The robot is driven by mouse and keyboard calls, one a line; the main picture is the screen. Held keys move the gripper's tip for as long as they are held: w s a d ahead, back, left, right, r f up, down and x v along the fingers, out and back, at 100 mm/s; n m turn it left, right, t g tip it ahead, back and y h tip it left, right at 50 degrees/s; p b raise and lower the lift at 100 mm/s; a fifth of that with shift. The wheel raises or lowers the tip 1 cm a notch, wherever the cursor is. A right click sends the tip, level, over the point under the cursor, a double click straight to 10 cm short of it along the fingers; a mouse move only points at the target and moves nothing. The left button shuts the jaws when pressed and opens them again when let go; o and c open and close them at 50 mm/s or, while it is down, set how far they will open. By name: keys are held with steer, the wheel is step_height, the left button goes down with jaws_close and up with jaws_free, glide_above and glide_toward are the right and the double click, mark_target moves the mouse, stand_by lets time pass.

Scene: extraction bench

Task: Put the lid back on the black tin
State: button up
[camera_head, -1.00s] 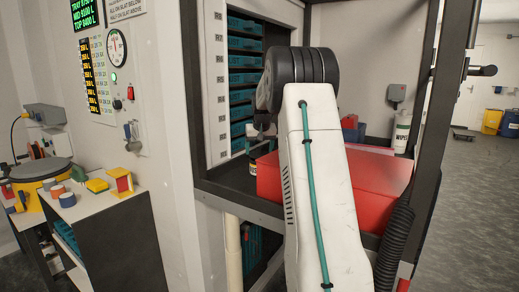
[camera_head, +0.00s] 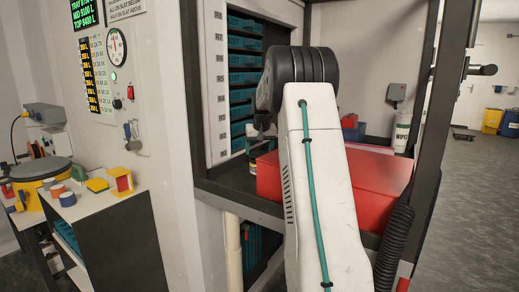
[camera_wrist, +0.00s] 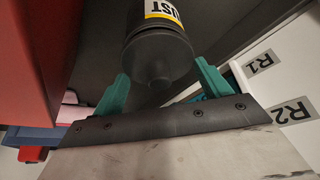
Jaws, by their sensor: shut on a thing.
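The black tin (camera_wrist: 157,20) has a white and yellow label ending in "UST" and shows at the top of the wrist view. It also shows small in the head view (camera_head: 253,167), on the dark shelf beside the red bin. The dark round lid (camera_wrist: 158,62), with a small raised centre, lines up with the tin's end. My gripper (camera_wrist: 160,75) has its teal fingers on either side of the lid, shut on it. I cannot tell whether the lid touches the tin all round. My arm hides part of this area in the head view.
The red bin (camera_head: 375,195) is close on the right of the tin. A white panel with row labels (camera_wrist: 262,65) and a rack of teal drawers (camera_head: 243,80) are on the other side. A wipes tub (camera_head: 401,132) stands farther back. A black frame post borders the shelf.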

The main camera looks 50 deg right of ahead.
steer(key=o, duration=1)
steer(key=shift+r, duration=0.1)
steer(key=shift+r, duration=3.45)
jaws_close()
steer(key=shift+f, duration=0.4)
